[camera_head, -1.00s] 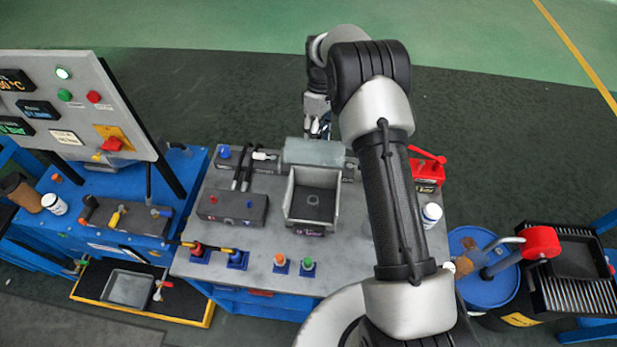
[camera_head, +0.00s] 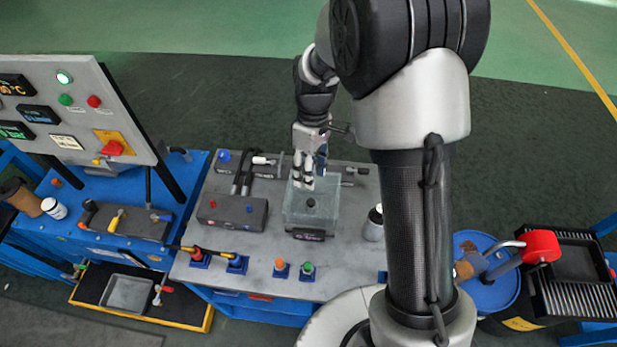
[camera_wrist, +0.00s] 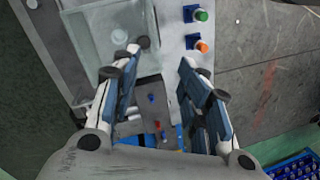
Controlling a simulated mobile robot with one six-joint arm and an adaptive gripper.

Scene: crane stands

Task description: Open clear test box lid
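The clear test box (camera_head: 306,228) stands on the grey bench top. Its see-through lid (camera_head: 325,200) now lies flat over the box, with a small dark knob (camera_head: 310,203) near its middle. In the wrist view the lid (camera_wrist: 112,28) is at the upper left and the knob (camera_wrist: 143,42) sits just beyond the left fingertip. My gripper (camera_head: 303,184) is over the back part of the box. In the wrist view my gripper (camera_wrist: 157,65) has its fingers wide apart with nothing held between them. I cannot tell whether a fingertip touches the lid.
A dark switch block (camera_head: 232,212) is left of the box. Orange (camera_head: 280,267) and green (camera_head: 307,270) buttons are at the front. A white bottle (camera_head: 374,224) stands close on the right. A control panel (camera_head: 60,108) rises at the left. My arm covers the bench's right side.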

